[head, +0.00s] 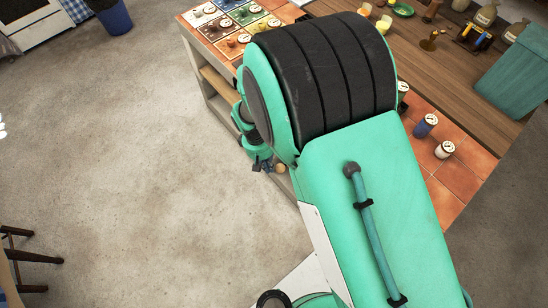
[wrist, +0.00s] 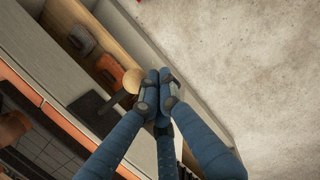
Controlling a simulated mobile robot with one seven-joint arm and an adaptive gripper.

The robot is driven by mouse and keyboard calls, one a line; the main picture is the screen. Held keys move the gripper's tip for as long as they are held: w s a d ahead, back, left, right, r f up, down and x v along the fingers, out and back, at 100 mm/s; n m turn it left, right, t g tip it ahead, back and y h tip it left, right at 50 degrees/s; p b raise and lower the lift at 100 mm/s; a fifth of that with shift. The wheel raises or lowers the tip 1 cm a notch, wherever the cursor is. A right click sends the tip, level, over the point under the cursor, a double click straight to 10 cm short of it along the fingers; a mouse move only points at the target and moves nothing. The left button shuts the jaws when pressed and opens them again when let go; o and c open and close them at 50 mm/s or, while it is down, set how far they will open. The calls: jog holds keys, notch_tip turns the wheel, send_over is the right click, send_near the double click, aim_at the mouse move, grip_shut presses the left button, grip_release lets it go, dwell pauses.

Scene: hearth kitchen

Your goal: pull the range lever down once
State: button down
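The range lever shows in the wrist view as a round wooden knob (wrist: 133,80) on a dark shaft, which stands out from a dark plate (wrist: 92,108) on the unit's front. In the head view only the small tan knob (head: 280,168) shows, at the counter's front side; my arm hides much of what is around it. My gripper (wrist: 160,76) has its blue fingers together, with nothing seen between them. The fingertips are just right of the knob in the wrist view; I cannot tell whether they touch it. In the head view my gripper (head: 262,165) is just left of the knob.
An open shelf with orange (wrist: 131,78) and grey items lies beyond the lever. The counter top holds coloured cards (head: 215,22), several cans (head: 425,126) and a green bin (head: 515,70). The floor (head: 120,150) left of the counter is clear; a stool (head: 20,255) stands at lower left.

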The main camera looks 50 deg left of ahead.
jog(key=s+a+r+p, duration=0.1)
jog(key=s+r, duration=0.3)
jog(key=r, duration=0.2)
jog(key=shift+a+r, duration=0.25)
jog(key=shift+a, duration=0.1)
dwell(0.7)
